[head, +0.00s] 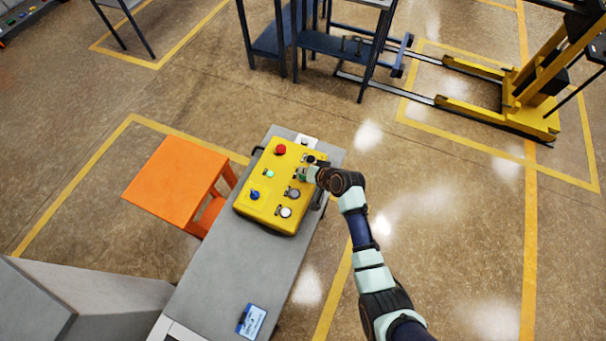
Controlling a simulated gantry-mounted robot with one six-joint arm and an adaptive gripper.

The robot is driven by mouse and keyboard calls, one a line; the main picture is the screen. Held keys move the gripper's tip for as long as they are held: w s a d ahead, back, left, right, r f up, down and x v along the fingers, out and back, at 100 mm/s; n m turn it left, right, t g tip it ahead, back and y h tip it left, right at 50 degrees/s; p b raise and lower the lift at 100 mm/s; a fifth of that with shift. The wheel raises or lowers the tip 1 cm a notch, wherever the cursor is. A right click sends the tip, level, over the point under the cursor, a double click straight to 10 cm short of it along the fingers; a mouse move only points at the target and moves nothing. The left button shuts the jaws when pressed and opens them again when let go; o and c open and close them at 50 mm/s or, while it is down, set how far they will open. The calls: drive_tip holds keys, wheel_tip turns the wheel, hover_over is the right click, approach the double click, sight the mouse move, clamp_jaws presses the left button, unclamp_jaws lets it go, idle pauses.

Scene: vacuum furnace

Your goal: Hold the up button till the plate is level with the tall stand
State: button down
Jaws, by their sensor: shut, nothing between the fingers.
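A yellow control box (262,205) lies on a narrow grey bench (225,270). It carries a red button (280,149), a small green one (269,174), a blue one (254,194), a white one (285,212) and grey-black controls (293,192). I cannot read which is the up button. My gripper (307,173) is shut and empty, low over the box's right side by a black control (310,158). The fingertips partly hide that area, and I cannot tell if they touch a button. Dark blue stands (335,45) are at the top; I cannot identify the plate or the tall stand for certain.
A yellow lifting machine (535,95) with long forks (400,92) stands at the upper right. An orange stool (175,180) is left of the bench. A blue-and-white card (251,321) lies on the bench's near end.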

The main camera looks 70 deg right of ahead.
drive_tip(key=shift+f+b, duration=0.3)
drive_tip(key=shift+f, duration=0.1)
